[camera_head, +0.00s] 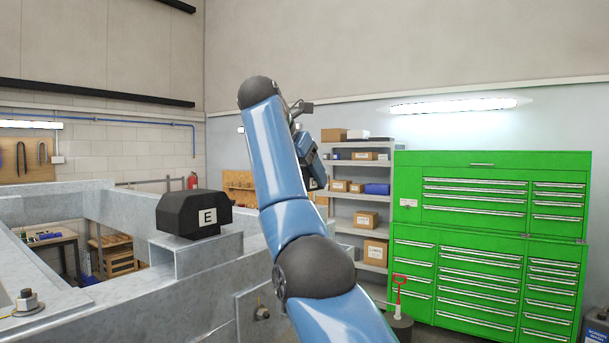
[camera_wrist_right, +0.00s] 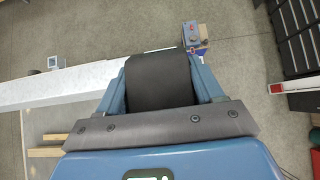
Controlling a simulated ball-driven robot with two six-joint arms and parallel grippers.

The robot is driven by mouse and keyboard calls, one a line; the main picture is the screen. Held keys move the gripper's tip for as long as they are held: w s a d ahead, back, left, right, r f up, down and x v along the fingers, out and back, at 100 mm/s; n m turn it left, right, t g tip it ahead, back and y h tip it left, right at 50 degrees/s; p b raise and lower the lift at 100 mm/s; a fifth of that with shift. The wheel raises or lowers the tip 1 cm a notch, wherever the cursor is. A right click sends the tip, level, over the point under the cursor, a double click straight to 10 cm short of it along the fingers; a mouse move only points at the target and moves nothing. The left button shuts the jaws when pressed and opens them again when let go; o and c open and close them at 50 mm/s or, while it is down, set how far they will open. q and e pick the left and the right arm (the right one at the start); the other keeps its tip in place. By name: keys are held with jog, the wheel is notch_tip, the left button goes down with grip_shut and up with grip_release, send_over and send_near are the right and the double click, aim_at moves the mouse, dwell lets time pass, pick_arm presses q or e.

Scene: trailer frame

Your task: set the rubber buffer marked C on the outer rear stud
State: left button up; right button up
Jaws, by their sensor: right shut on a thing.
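My right gripper (camera_head: 309,160) is raised beyond my blue arm, which partly hides it in the head view. In the right wrist view its two blue fingers (camera_wrist_right: 161,88) are shut on a black block (camera_wrist_right: 160,82), one on each side. No letter shows on the block there, so I cannot tell whether it is the buffer marked C. A black buffer marked E (camera_head: 195,214) sits on a raised bracket of the grey trailer frame (camera_head: 130,300). A stud with a nut (camera_head: 27,301) stands on the frame at the lower left. My left gripper is out of view.
A green tool cabinet (camera_head: 488,240) stands at the right. Grey shelves (camera_head: 346,208) with boxes stand behind my arm. A bolt (camera_head: 262,312) sticks out of the frame's side plate. A workbench (camera_head: 48,240) shows through the frame opening.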

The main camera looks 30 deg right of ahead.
jog(key=shift+w+a, duration=0.35)
jog(key=shift+s+f, duration=0.1)
jog(key=shift+s, duration=0.05)
jog(key=shift+s+d+f+b, duration=0.1)
jog(key=shift+d+f+b, duration=0.15)
jog(key=shift+b, duration=0.1)
jog(key=shift+a+f+b, duration=0.15)
jog(key=shift+f+b, duration=0.3)
jog(key=shift+f, duration=0.2)
jog(key=shift+f+b, duration=0.25)
jog(key=shift+b, duration=0.15)
jog(key=shift+f, duration=0.1)
jog(key=o, duration=1.3)
